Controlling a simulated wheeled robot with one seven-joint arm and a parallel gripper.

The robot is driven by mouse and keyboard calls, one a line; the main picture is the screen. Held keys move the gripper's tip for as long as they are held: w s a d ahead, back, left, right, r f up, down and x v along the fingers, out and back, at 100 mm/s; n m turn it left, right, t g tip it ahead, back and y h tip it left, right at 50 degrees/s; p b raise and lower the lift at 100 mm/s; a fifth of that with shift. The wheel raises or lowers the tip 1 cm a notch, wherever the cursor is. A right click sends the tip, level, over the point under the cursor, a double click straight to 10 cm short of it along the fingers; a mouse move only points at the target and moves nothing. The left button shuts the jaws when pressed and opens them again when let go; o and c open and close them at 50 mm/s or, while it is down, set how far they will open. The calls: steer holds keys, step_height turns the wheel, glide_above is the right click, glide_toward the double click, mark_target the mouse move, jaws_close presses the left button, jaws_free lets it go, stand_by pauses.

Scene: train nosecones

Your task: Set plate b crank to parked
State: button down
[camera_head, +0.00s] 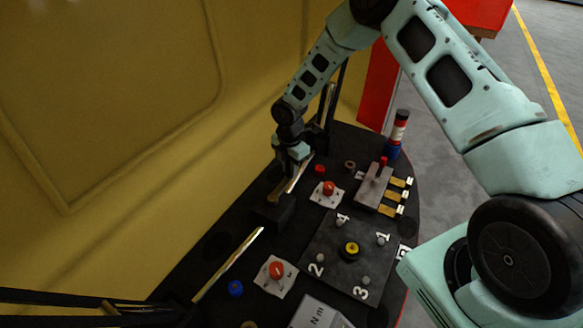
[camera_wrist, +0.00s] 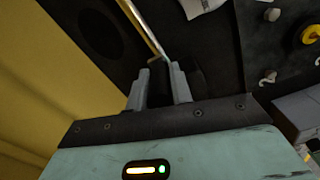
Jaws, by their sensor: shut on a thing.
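My gripper (camera_head: 293,165) is low over the dark console, at the upper end of a slanted brass-coloured bar (camera_head: 287,189). In the wrist view its two grey fingers (camera_wrist: 158,76) stand on either side of the near end of a brass-coloured bar (camera_wrist: 146,27). It looks shut on this bar, though the contact is dark. A dark square plate (camera_head: 325,239) marked with the numbers 1 to 4 lies on the console, with a yellow knob (camera_head: 351,250) at its middle. A letter at its right edge is hard to read. I cannot tell which part is the plate b crank.
Red buttons on white plates (camera_head: 277,270), a blue button (camera_head: 235,288) and a second brass bar (camera_head: 228,264) lie nearby. A grey block with brass tabs (camera_head: 373,187) and a red, white and blue post (camera_head: 397,136) stand to the right. A yellow wall (camera_head: 110,120) borders the left.

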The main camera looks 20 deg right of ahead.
steer(key=shift+w+a+r, duration=0.1)
steer(key=shift+a, duration=0.1)
steer(key=c, duration=1.3)
jaws_free()
steer(key=shift+o, duration=0.2)
steer(key=shift+r, duration=0.15)
step_height(320, 180, up, 17)
steer(key=b, duration=0.1)
steer(key=shift+b, duration=0.3)
